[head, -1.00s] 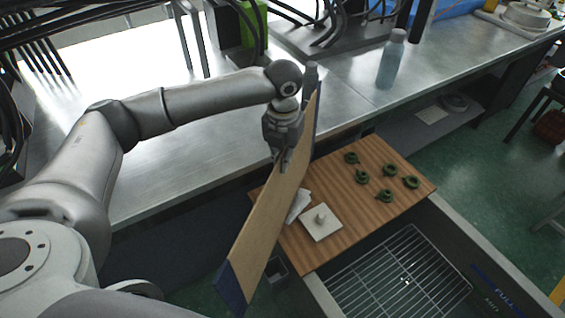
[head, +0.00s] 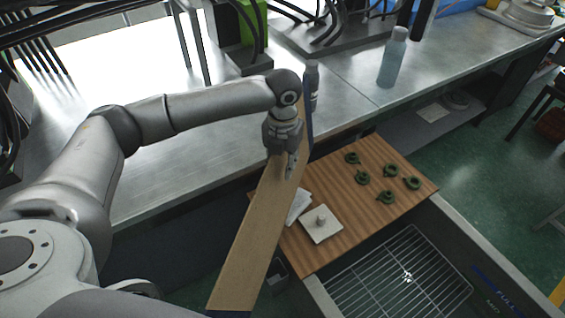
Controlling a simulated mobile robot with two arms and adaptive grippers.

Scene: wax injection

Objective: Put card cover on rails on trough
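The card cover (head: 252,232) is a long tan board with dark blue ends. It hangs tilted, its near end low at the bottom of the view and its far end up by the bench. My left gripper (head: 290,168) is at the board's upper part, with its fingers at the board; it appears shut on it. The trough (head: 459,232) is at the lower right, with a wire grid (head: 400,283) inside and a wooden board (head: 335,250) across its far part. The card cover is left of the trough and hides part of the wooden board's left edge. My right gripper is not in view.
Several green rings (head: 362,178) and a white block with a knob (head: 320,224) lie on the wooden board. A metal bench (head: 200,185) runs behind, with a blue-grey bottle (head: 392,60) and another bottle (head: 312,82) near the card cover's far end.

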